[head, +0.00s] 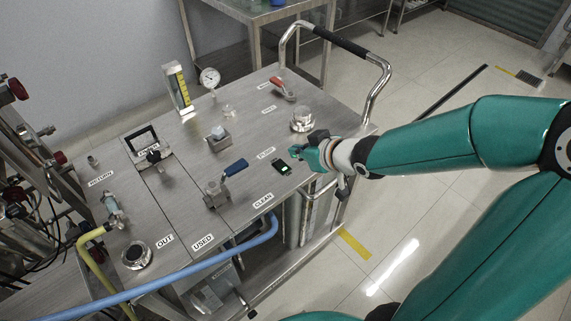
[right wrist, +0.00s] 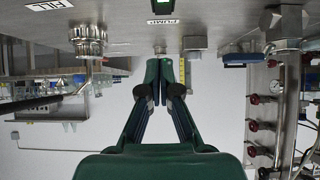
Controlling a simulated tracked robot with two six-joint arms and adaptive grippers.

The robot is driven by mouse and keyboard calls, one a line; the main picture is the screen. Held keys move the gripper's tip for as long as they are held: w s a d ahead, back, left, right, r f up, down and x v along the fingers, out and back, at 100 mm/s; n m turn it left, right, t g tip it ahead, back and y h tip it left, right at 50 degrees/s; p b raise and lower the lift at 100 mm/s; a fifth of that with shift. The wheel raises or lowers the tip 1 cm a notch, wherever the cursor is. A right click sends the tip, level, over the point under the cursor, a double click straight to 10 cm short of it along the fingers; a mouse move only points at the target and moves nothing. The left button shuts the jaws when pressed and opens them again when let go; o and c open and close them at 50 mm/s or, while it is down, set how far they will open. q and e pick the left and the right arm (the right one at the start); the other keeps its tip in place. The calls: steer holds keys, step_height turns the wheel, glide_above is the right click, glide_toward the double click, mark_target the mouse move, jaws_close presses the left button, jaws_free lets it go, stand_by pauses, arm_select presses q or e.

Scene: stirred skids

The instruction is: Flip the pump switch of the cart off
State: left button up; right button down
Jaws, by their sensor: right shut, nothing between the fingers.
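The pump switch (head: 281,168) is a small black switch with a lit green face, set in the cart's (head: 190,208) steel top beside the PUMP label (head: 265,153). Which way its rocker leans is too small to tell. In the right wrist view, upside down, the green-lit switch (right wrist: 235,3) is cut by the top edge, near its label (right wrist: 162,21). My right gripper (head: 296,152) is just above the cart top, beside the switch and apart from it. Its fingers (right wrist: 165,68) are shut together, with nothing between them. My left gripper is out of view.
A blue-handled valve (head: 235,167) stands left of the switch, and a round steel cap (head: 303,118) stands behind it. A red-handled valve (head: 284,90) and a gauge (head: 209,77) are farther back. A blue hose (head: 190,282) crosses the cart's front.

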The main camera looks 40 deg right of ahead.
mark_target(278, 160)
steer(key=b+x, duration=0.2)
steer(key=x, duration=0.4)
steer(key=shift+s+f, duration=0.1)
step_height(278, 160, down, 2)
steer(key=shift+f, duration=0.1)
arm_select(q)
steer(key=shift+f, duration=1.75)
arm_select(e)
steer(key=shift+f, duration=0.6)
steer(key=shift+d, duration=0.15)
steer(key=shift+f, duration=0.1)
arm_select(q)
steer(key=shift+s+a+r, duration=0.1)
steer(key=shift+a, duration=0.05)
arm_select(e)
steer(key=shift+a, duration=0.2)
